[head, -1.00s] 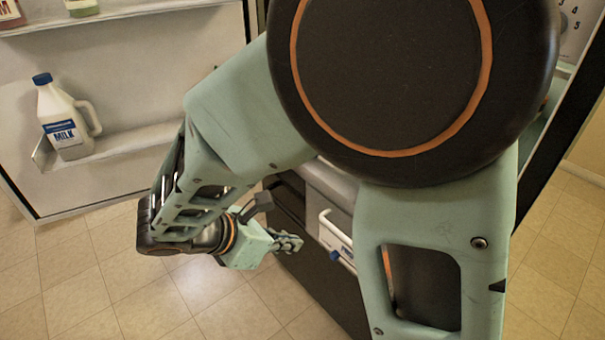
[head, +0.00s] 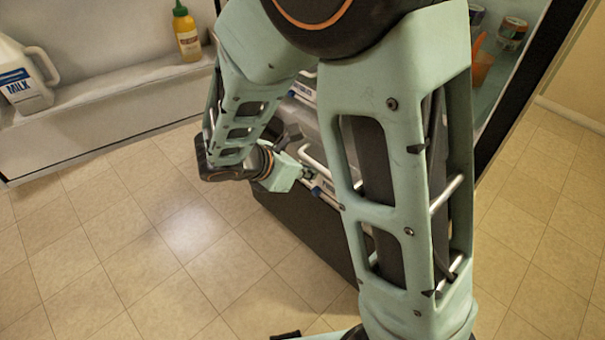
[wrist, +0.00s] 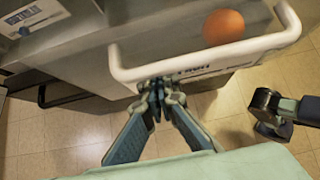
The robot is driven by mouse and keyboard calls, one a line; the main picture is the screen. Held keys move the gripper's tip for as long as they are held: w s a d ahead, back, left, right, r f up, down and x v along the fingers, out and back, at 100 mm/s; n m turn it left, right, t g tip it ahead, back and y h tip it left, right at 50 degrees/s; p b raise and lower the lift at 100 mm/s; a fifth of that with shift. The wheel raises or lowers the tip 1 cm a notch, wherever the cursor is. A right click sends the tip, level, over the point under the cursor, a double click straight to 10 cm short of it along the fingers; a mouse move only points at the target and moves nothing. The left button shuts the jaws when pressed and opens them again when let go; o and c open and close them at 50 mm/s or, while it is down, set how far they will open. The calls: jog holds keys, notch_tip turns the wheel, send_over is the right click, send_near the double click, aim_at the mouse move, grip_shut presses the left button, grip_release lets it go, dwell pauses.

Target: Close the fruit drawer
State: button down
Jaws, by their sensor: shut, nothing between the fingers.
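The fruit drawer shows in the wrist view as a drawer with a white bar handle (wrist: 205,60) and a printed label, only partly readable, behind it. An orange (wrist: 223,27) shows just beyond the bar; the drawer stands at least partly open. My gripper (wrist: 157,97) is shut and empty, its fingertips at the left part of the handle, touching or very close to it. In the head view my gripper (head: 306,176) is beside the drawer handle (head: 312,157), low in the fridge; my arm hides much of the drawer.
The open fridge door at left holds a milk jug (head: 25,85) and a yellow bottle (head: 187,34) on its shelf. Jars (head: 511,30) stand on a shelf at right. The tiled floor (head: 150,230) in front is clear.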

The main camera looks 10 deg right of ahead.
jog(key=shift+w+d, duration=0.1)
jog(key=w+d, duration=0.7)
jog(key=d, duration=0.3)
jog(key=w+d, duration=0.7)
jog(key=d, duration=0.3)
jog(key=shift+w+p, duration=0.25)
jog(key=shift+p, duration=0.1)
jog(key=shift+d+r, duration=0.15)
jog(key=shift+r, duration=0.05)
jog(key=shift+w, duration=0.1)
